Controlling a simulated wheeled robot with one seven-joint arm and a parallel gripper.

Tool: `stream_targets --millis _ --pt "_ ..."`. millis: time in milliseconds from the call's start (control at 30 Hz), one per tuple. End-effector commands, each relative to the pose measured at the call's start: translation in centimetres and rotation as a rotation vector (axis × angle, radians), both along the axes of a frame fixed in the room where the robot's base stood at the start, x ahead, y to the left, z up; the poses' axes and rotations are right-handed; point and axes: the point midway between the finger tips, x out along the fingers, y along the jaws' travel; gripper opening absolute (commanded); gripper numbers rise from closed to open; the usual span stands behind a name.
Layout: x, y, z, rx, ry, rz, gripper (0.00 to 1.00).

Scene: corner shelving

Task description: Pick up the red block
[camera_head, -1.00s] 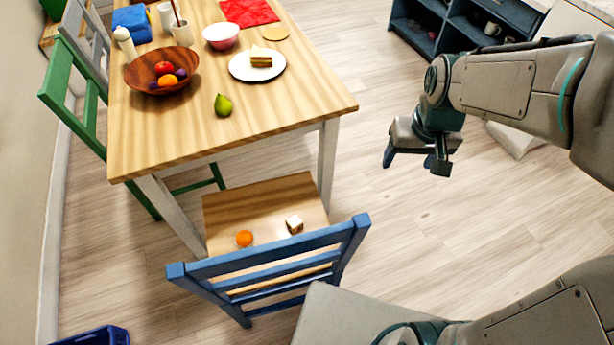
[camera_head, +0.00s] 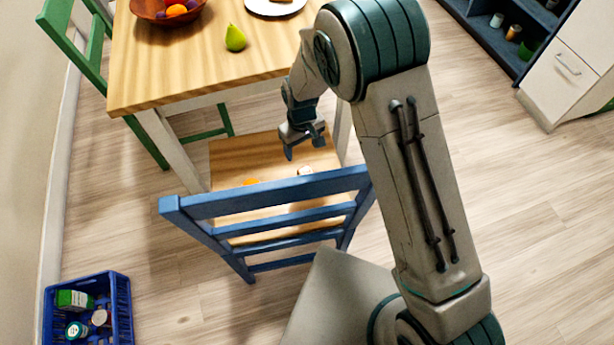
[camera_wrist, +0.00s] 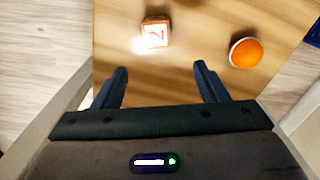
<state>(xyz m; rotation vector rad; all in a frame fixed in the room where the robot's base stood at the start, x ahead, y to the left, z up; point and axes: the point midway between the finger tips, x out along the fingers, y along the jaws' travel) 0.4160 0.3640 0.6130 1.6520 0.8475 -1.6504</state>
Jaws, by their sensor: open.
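The red block (camera_wrist: 155,32) is a small cube with a pale marked face and red-orange edges. It lies on the wooden seat (camera_wrist: 185,80) of the blue chair, ahead of my fingertips and slightly left of centre in the wrist view. In the head view the block (camera_head: 305,171) is partly hidden by the chair's top rail. My gripper (camera_head: 304,148) is open and empty above the seat. In the wrist view both fingers of my gripper (camera_wrist: 160,70) are spread, with only seat between them. They appear apart from the block.
The blue chair back (camera_head: 270,197) and the wooden table (camera_head: 200,75) flank the seat. A blue crate (camera_head: 122,310) stands on the floor at lower left.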

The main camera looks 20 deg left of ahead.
Motion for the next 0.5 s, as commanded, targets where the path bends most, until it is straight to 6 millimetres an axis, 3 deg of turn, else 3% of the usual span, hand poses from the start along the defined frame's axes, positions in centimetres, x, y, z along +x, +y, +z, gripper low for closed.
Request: stream_targets --millis 300,500 --pt "0.0 -0.1 -6.2 -0.002 0.002 -0.001 0.66" --pt "0.0 -0.1 -7.7 -0.001 -0.001 0.0 0.66"
